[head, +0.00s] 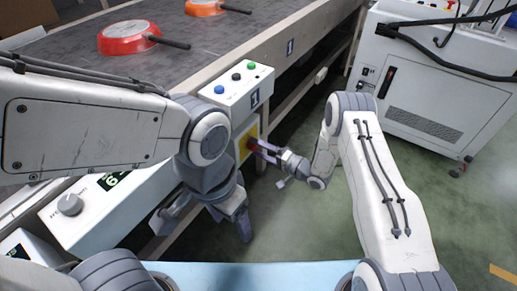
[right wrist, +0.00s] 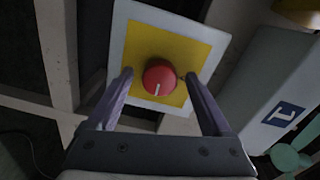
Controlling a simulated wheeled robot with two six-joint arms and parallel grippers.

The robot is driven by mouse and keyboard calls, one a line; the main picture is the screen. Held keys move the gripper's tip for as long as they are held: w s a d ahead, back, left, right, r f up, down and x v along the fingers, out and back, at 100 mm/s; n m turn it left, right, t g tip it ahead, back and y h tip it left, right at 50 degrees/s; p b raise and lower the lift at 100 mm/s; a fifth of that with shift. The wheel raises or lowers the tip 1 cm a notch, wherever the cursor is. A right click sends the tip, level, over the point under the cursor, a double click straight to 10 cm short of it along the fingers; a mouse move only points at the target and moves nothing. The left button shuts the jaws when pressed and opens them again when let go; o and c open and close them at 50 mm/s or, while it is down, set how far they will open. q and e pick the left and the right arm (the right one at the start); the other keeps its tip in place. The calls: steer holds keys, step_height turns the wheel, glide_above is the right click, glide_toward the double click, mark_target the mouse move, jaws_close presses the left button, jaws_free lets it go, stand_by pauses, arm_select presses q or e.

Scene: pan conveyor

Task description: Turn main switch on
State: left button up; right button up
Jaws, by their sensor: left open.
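The main switch is a red rotary knob (right wrist: 159,77) with a white mark, on a yellow plate (right wrist: 190,50) with a white border. In the head view the yellow plate (head: 243,140) is on the side of the conveyor frame, partly hidden by my right gripper (head: 264,154). In the right wrist view my right gripper (right wrist: 159,75) is open, with one finger on each side of the knob. A gap shows between the knob and both fingers. My left gripper (head: 203,228) is open and empty, pointing down in front of the conveyor.
A control box (head: 232,92) with blue, black and green buttons sits above the switch. A dial box (head: 80,215) is at lower left. Red (head: 130,40) and orange (head: 203,8) pans lie on the conveyor belt (head: 60,65). A white cabinet (head: 430,95) stands at right.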

steer(key=p+v, duration=0.1)
steer(key=v, duration=0.9)
steer(key=shift+s+d+p, duration=0.15)
steer(key=shift+d+p, duration=0.05)
steer(key=shift+p, duration=0.1)
steer(key=w+a+r+n+g+h, duration=0.2)
steer(key=w+a+r+n+h, duration=0.3)
steer(key=w+r+h, duration=0.15)
steer(key=s+r+n+h, duration=0.2)
steer(key=s+r+h, duration=0.25)
steer(key=r, duration=0.25)
steer(key=s+r+n+g+h, duration=0.15)
steer(key=s+r+g, duration=0.25)
steer(key=s, duration=1.2)
steer(key=s+r+n+g+h, duration=0.1)
steer(key=s+r+n+g, duration=0.3)
steer(key=s, duration=1.2)
step_height(320, 180, up, 26)
steer(key=p, duration=2.5)
steer(key=shift+d+m, duration=0.2)
steer(key=shift+m, duration=0.15)
